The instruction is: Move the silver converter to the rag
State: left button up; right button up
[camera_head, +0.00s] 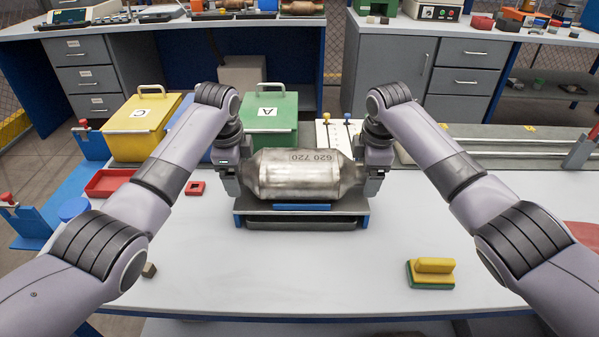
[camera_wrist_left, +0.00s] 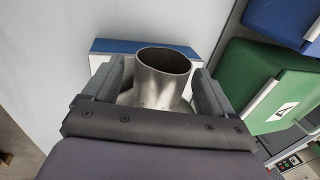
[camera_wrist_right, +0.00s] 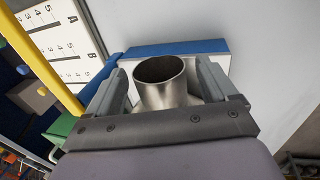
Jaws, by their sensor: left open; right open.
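The silver converter (camera_head: 295,175), marked "620 720", lies sideways on a grey and blue stand (camera_head: 303,219). My left gripper (camera_head: 236,178) is at its left end and my right gripper (camera_head: 369,176) at its right end. Both are open. In the left wrist view one pipe end (camera_wrist_left: 163,75) is between the fingers; in the right wrist view the other pipe end (camera_wrist_right: 161,82) is likewise between the fingers. A flat reddish patch (camera_head: 585,235) at the right table edge may be the rag; my right arm and the frame edge cut it off.
A yellow bin C (camera_head: 135,128) and green bin A (camera_head: 270,122) stand behind. A red tray (camera_head: 109,182) lies at left. The front middle of the table is clear.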

pick_arm(q)
jog(key=shift+w+f, duration=0.1)
jog(key=shift+f, duration=0.25)
pick_arm(e)
jog(key=shift+f, duration=0.4)
pick_arm(q)
jog(key=shift+c, duration=0.4)
pick_arm(e)
jog(key=shift+c, duration=0.4)
pick_arm(q)
grip_shut()
pick_arm(e)
grip_shut()
pick_arm(q)
jog(key=shift+w+r, duration=0.1)
jog(key=shift+r, duration=0.1)
pick_arm(e)
jog(key=shift+w+r, duration=0.15)
jog(key=shift+r, duration=0.05)
pick_arm(q)
jog(key=shift+r, duration=0.1)
pick_arm(e)
jog(key=shift+r, duration=0.1)
